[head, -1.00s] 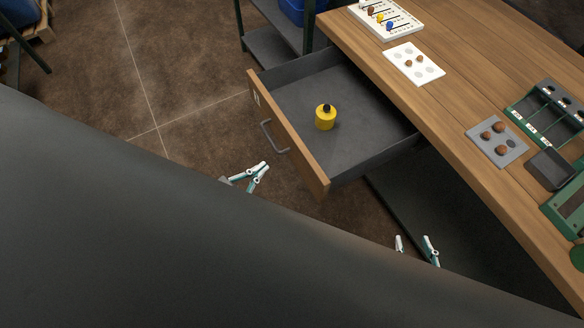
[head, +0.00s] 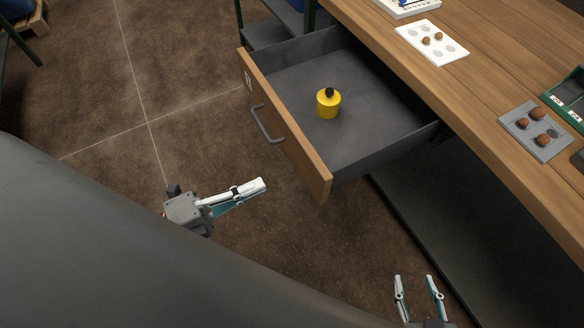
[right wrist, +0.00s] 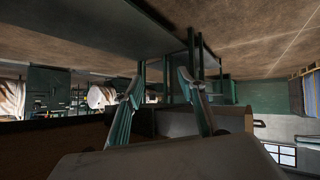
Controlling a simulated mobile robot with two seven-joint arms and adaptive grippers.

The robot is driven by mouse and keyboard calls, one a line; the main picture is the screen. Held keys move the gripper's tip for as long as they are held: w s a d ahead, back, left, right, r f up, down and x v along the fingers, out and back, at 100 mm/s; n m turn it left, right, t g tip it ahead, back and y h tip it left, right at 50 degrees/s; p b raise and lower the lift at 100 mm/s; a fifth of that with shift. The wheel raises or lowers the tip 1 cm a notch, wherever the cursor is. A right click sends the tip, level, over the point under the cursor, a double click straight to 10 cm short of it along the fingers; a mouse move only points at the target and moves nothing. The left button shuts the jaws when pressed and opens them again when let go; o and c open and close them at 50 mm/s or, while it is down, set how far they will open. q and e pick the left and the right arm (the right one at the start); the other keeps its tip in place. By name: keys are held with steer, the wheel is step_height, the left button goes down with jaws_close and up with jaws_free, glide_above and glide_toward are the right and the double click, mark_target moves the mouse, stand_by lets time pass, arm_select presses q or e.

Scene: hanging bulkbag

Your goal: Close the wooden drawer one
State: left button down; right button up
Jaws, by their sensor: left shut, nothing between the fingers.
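The wooden drawer (head: 290,130) is pulled out from under the workbench in the head view. Its wooden front has a grey bar handle (head: 264,126), and its dark grey tray holds a yellow bottle with a black cap (head: 328,103). My left gripper (head: 262,185) is shut and empty, in front of the drawer, below the handle in the picture and apart from it. My right gripper (head: 415,280) is open and empty, to the right of the drawer and apart from it. Its two fingers also show in the right wrist view (right wrist: 160,82), spread apart.
The wooden workbench (head: 480,90) runs along the right. It carries a white tray (head: 432,42) and a grey tray (head: 535,131) with brown round pieces, and a green rack (head: 568,98). A dark lower shelf (head: 430,230) lies under it. Brown floor is clear before the drawer.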

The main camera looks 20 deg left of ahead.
mark_target(304, 165)
arm_select(q)
steer(key=x, duration=0.8)
steer(key=shift+w+d, duration=0.15)
steer(key=shift+w, duration=0.1)
steer(key=shift+w+d, duration=0.2)
steer(key=shift+w, duration=0.05)
arm_select(e)
steer(key=shift+s+f, duration=0.1)
steer(key=shift+s, duration=0.1)
steer(key=shift+d, duration=0.1)
